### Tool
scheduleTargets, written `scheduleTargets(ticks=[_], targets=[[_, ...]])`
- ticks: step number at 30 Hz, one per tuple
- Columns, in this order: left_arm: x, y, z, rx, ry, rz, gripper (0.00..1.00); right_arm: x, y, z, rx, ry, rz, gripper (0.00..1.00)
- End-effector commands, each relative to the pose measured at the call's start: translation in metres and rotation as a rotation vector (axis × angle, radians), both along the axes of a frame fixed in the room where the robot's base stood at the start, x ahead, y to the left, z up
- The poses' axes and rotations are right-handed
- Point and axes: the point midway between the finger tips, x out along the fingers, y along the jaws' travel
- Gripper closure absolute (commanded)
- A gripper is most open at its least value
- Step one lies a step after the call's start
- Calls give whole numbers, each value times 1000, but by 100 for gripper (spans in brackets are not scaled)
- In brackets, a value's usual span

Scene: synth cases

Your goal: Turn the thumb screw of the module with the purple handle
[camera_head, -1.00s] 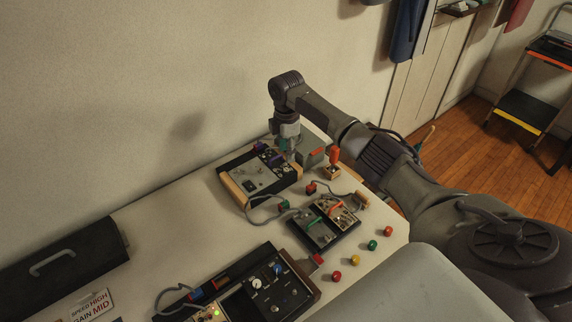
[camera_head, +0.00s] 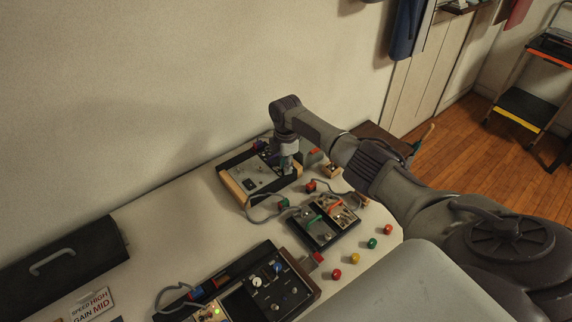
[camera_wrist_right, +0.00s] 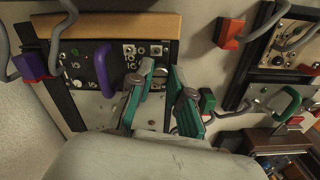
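The module with the purple handle (camera_wrist_right: 103,70) sits in a black case with wooden ends. My right gripper (camera_head: 288,170) is low over the right part of that case. In the right wrist view its teal-padded fingers (camera_wrist_right: 163,68) stand apart, just right of the purple handle, over the panel. I see nothing clearly held between them. The fingers hide part of the panel, and I cannot make out which small fitting is the thumb screw. My left gripper is in neither view.
A purple plug (camera_wrist_right: 30,66) and a red plug (camera_wrist_right: 228,33) on grey cables lie near the case. A smaller case with green and orange handles (camera_head: 318,234) stands in front. Several coloured knobs, including a yellow one (camera_head: 354,260), lie on the white table.

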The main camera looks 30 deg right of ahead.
Motion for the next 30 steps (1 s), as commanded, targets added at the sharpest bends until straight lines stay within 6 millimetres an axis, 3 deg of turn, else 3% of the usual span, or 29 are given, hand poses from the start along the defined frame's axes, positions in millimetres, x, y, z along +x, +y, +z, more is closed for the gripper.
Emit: scheduleTargets(ticks=[2, 17, 30], targets=[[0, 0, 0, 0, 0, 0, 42, 0, 0, 0, 0, 0, 0, 100], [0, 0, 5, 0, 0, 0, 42, 0, 1, 1, 2, 1, -84, 100], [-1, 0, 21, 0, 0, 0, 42, -1, 1, 1, 2, 4, -452, 100]])
